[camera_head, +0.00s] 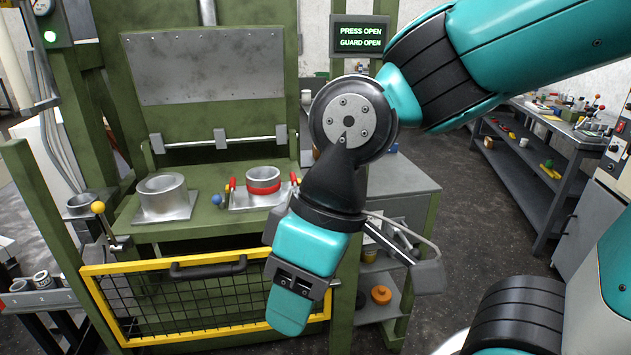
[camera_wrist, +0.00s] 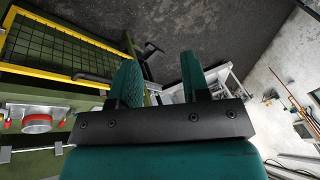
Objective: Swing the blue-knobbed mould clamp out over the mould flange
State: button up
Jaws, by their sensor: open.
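The blue knob of the mould clamp (camera_head: 216,199) shows in the head view on the green press bed, between two grey moulds. The clamp arm is too small to make out. The left mould (camera_head: 162,193) is a plain grey cylinder on a square flange. The right mould (camera_head: 263,176) has a red band, with red-handled parts beside it on its flange (camera_head: 245,205); it also shows in the wrist view (camera_wrist: 38,123). My gripper (camera_head: 288,310) hangs in front of the press, right of and nearer than the blue knob, apart from it. In the wrist view its teal fingers (camera_wrist: 160,82) are apart and empty.
The yellow-framed mesh guard (camera_head: 205,265) with a black handle stands low across the press front. A yellow-knobbed lever (camera_head: 98,207) is at its left. The display (camera_head: 361,38) reads "PRESS OPEN, GUARD OPEN". A grey cabinet (camera_head: 415,180) stands right of the press; open floor lies beyond.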

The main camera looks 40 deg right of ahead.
aim_at(220, 199)
jog(key=z, duration=0.6)
jog(key=i, duration=1.3)
jog(key=u, duration=0.25)
